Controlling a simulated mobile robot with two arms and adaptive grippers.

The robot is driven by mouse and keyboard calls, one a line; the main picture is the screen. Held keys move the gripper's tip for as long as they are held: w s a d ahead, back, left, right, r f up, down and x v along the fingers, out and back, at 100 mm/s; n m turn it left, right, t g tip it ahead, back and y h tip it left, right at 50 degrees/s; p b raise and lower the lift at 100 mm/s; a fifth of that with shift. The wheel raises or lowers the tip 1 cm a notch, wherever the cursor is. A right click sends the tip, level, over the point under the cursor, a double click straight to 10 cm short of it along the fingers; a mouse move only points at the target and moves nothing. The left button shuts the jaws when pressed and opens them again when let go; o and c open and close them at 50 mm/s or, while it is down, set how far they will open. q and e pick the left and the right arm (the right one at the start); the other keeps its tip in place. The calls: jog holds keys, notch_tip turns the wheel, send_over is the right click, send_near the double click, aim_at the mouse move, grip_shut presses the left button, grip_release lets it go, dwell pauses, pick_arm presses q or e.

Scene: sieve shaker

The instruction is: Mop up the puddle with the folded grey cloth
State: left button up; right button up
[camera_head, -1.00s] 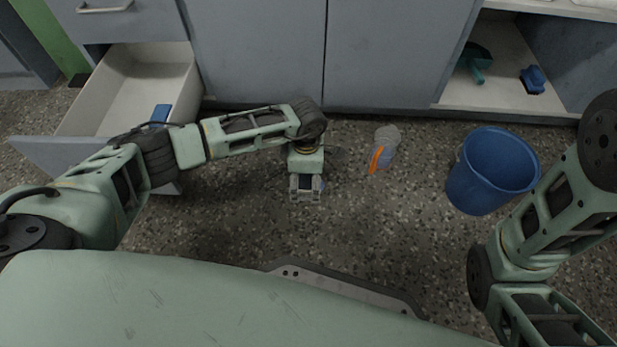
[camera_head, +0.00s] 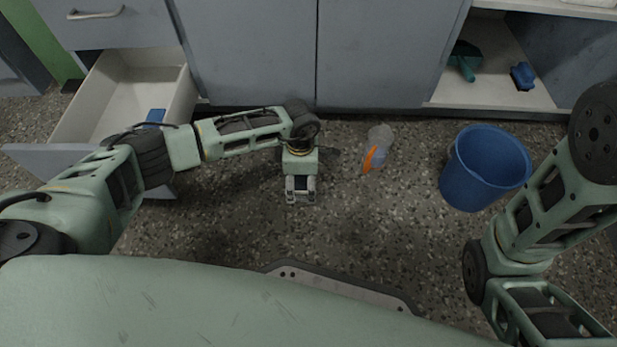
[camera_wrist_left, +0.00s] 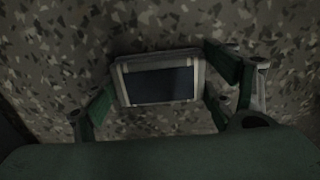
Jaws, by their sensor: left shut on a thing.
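My left gripper (camera_head: 300,195) hangs low over the speckled floor, in front of the closed cabinet doors. In the left wrist view its two fingers (camera_wrist_left: 160,98) are shut on a flat rectangular piece with a dark middle and pale edges, which looks like the folded grey cloth (camera_wrist_left: 160,84). The head view hardly shows the cloth under the gripper. I cannot make out the puddle's outline on the dark mottled floor. My right arm is at the right, with its gripper out of view.
A clear bottle with an orange part (camera_head: 375,150) is on the floor right of my left gripper. A blue bucket (camera_head: 485,168) stands further right. An open drawer (camera_head: 125,90) holds a blue item (camera_head: 155,116). An open cupboard holds a green scoop (camera_head: 465,60) and a blue item (camera_head: 523,76).

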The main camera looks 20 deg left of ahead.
pick_arm(q)
jog(key=shift+w+d+b, duration=0.2)
jog(key=shift+d, duration=0.6)
jog(key=shift+w+d+b, duration=0.15)
jog(key=shift+w+d, duration=0.05)
jog(key=shift+d, duration=0.55)
notch_tip(320, 180, up, 7)
jog(key=p, duration=0.6)
